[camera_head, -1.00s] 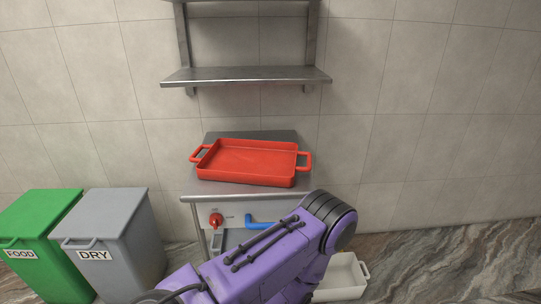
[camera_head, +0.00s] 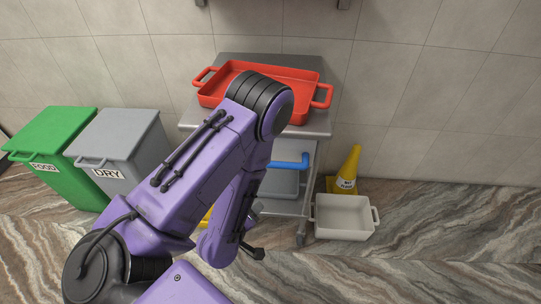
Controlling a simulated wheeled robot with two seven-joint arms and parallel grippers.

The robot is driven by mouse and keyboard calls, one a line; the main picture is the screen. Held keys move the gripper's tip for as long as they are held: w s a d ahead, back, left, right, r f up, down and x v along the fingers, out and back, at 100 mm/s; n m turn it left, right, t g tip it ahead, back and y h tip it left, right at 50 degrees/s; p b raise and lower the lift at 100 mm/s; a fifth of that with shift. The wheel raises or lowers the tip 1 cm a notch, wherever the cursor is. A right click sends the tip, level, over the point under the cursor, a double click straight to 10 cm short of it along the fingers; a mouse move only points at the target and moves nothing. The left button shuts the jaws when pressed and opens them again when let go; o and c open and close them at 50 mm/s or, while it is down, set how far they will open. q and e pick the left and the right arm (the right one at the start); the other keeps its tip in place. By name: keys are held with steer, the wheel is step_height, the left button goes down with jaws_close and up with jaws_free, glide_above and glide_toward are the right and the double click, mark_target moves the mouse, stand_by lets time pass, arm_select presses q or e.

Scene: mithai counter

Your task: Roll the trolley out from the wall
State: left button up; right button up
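The metal trolley (camera_head: 320,128) stands at the wall with a large red two-handled tray (camera_head: 270,84) on its top. A blue handle (camera_head: 290,163) shows on its front, and a grey tub (camera_head: 281,184) sits below. One front leg reaches the floor at the right. My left arm crosses in front and hides the trolley's left front. My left gripper (camera_head: 250,235) hangs low before the trolley, mostly hidden behind the purple forearm; whether its fingers are open cannot be told. My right gripper is out of view.
A white bin (camera_head: 343,217) and a yellow cone (camera_head: 347,168) stand close to the trolley's right side. A green FOOD bin (camera_head: 48,150) and a grey DRY bin (camera_head: 118,145) stand at the left. The marbled floor at right is clear.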

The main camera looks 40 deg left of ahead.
mark_target(275, 167)
arm_select(q)
steer(key=w+r+n+t+b, duration=0.2)
steer(key=w+r+n+t, duration=0.35)
steer(key=r, duration=0.25)
steer(key=shift+n+g, duration=0.35)
steer(key=shift+n, duration=0.1)
steer(key=b+x, duration=0.3)
steer(key=x, duration=0.7)
steer(key=shift+w+r+b, duration=0.1)
steer(key=shift+r+b, duration=0.05)
steer(key=shift+b, duration=0.15)
jaws_close()
